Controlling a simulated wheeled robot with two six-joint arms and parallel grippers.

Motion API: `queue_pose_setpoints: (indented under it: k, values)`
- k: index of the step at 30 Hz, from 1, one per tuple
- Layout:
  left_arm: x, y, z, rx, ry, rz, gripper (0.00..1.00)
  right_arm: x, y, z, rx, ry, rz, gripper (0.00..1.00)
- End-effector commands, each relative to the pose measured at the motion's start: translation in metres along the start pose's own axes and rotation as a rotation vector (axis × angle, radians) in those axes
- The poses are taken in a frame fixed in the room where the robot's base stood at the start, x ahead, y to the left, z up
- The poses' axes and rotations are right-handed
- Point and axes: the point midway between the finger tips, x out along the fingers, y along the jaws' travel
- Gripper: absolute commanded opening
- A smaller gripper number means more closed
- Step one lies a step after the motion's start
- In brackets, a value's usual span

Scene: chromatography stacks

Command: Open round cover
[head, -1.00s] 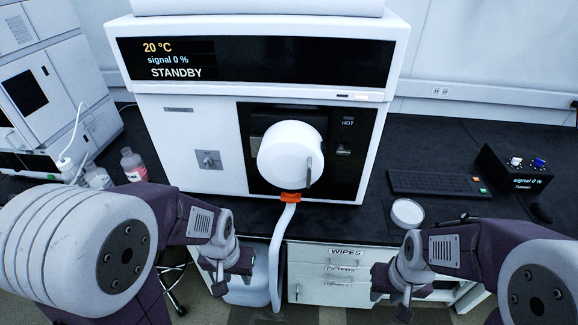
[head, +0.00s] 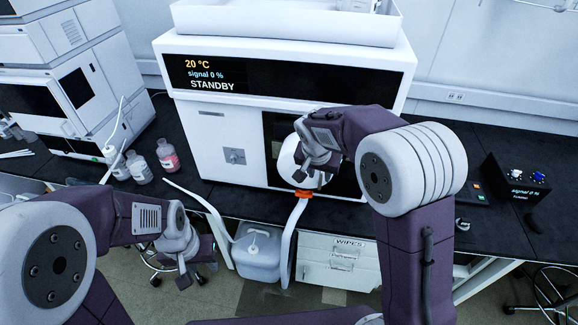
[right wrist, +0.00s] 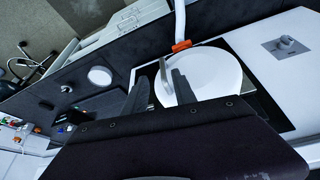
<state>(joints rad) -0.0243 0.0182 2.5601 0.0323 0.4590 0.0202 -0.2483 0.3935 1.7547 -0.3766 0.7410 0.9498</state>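The white round cover (head: 286,160) is on the dark front panel of the instrument (head: 205,130), partly hidden behind my right gripper. In the right wrist view the cover (right wrist: 218,75) looks closed, with its upright handle (right wrist: 162,84) on one side. My right gripper (head: 311,177) is in front of the cover. In the right wrist view its two dark fingers (right wrist: 160,78) are apart, with the handle showing between them. Whether they touch it, I cannot tell. My left gripper (head: 188,268) hangs low, left of the cover and away from it; its finger gap is unclear.
An orange clip (head: 302,194) and white tube (head: 288,240) hang below the cover. Bottles, one with a pink label (head: 167,154), stand on the left counter. A control box (head: 516,182) is at right. A white dish (right wrist: 100,76) shows in the right wrist view.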

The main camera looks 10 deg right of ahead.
Motion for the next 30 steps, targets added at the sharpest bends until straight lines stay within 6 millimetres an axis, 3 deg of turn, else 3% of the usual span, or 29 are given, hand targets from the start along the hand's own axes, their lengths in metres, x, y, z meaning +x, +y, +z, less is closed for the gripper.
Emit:
queue_pose_setpoints:
  k: [7,15,21,30]
  values:
    - [-0.003,0.000,0.000,0.000,-0.001,0.000,0.36,0.005,-0.004,-0.006,0.022,0.011,0.004,0.33]
    - [-0.016,0.001,-0.002,0.000,-0.001,0.000,0.36,0.059,-0.003,-0.007,0.020,0.009,0.005,0.33]
    - [-0.020,0.001,-0.002,0.000,0.000,0.000,0.36,0.085,-0.004,-0.007,0.022,0.011,0.002,0.33]
    - [-0.020,0.001,-0.002,0.000,0.000,0.000,0.36,0.089,-0.004,-0.007,0.021,0.013,0.000,0.30]
